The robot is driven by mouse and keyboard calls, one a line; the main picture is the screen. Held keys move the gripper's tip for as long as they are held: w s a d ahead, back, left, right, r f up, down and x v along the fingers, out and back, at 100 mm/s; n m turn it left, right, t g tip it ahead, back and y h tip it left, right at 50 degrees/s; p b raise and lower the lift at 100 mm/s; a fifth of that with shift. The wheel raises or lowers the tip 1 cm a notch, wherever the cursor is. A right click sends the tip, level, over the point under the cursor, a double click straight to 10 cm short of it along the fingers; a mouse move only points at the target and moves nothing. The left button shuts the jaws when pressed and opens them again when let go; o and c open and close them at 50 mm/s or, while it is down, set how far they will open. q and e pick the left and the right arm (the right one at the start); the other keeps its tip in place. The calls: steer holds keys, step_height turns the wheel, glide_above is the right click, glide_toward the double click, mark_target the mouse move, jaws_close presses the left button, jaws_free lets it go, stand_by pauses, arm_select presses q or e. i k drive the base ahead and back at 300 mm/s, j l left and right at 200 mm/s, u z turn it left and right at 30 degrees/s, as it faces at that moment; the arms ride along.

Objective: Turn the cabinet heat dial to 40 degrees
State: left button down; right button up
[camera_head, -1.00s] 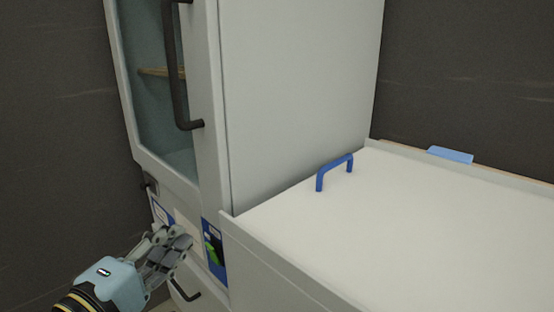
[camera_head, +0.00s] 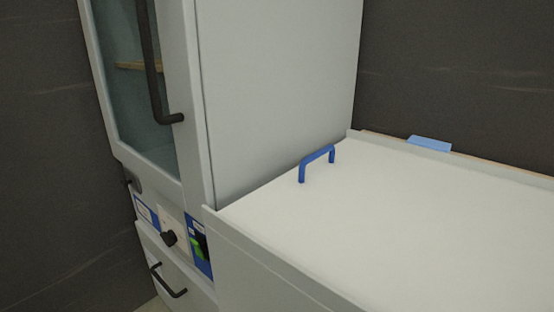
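The tall grey cabinet (camera_head: 276,95) stands at the left centre, with a glass door on its front. Below the door is a control panel with a black round dial (camera_head: 169,238) on a pale plate. The dial's scale and setting are too small to read. A green switch (camera_head: 197,247) on a blue plate sits just right of the dial. Neither of my grippers is in the view, and nothing covers the dial.
The glass door has a long black handle (camera_head: 155,70). A drawer with a black handle (camera_head: 168,283) lies below the panel. A white-topped counter (camera_head: 400,230) with a blue handle (camera_head: 317,162) adjoins the cabinet on the right. A dark wall stands behind.

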mark_target(170, 238)
steer(key=j+u, duration=0.15)
steer(key=j, duration=1.2)
steer(key=i, duration=0.05)
